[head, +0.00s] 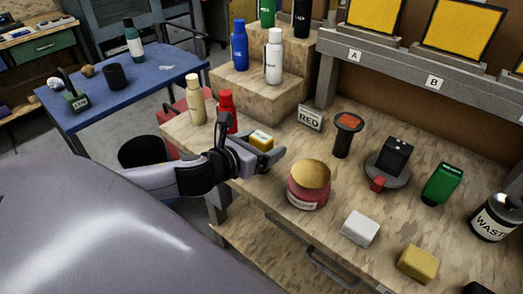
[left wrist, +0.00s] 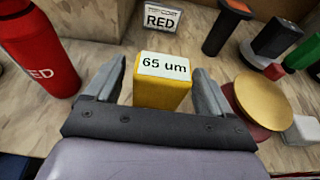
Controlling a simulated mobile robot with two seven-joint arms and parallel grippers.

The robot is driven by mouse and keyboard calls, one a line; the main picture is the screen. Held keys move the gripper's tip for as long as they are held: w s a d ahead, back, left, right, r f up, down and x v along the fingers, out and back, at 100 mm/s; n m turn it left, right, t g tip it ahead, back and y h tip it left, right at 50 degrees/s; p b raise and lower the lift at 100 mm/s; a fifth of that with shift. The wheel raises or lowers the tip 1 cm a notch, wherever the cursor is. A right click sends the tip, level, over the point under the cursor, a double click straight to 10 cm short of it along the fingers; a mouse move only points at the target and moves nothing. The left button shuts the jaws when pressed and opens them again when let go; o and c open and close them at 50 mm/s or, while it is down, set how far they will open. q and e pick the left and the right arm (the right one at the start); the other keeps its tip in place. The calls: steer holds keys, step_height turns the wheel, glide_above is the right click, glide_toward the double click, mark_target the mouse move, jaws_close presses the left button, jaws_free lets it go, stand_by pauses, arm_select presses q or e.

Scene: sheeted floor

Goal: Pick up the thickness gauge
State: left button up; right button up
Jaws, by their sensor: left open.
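A small yellow block (head: 262,140) stands on the wooden workbench; its white face reads "65 um" in the left wrist view (left wrist: 163,90), so it appears to be the thickness gauge. My left gripper (head: 254,152) is open at the gauge. In the left wrist view its two fingers (left wrist: 157,84) stand on either side of the gauge, with visible gaps, so it is not clamped. The gauge's lower part is hidden by the gripper. My right gripper is not in view.
A red bottle (head: 227,112) stands close left of my gripper, beside a beige bottle (head: 195,99). A gold-lidded red jar (head: 309,184) is close on the right. A "RED" sign (head: 311,117) stands behind. A white block (head: 360,229) and yellow block (head: 418,263) lie nearer the front.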

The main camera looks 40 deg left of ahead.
arm_select(q)
steer(key=shift+x, duration=0.95)
steer(key=c, duration=1.2)
steer(key=shift+r+p, duration=1.65)
steer(key=shift+r, duration=8.35)
steer(key=shift+c, duration=0.2)
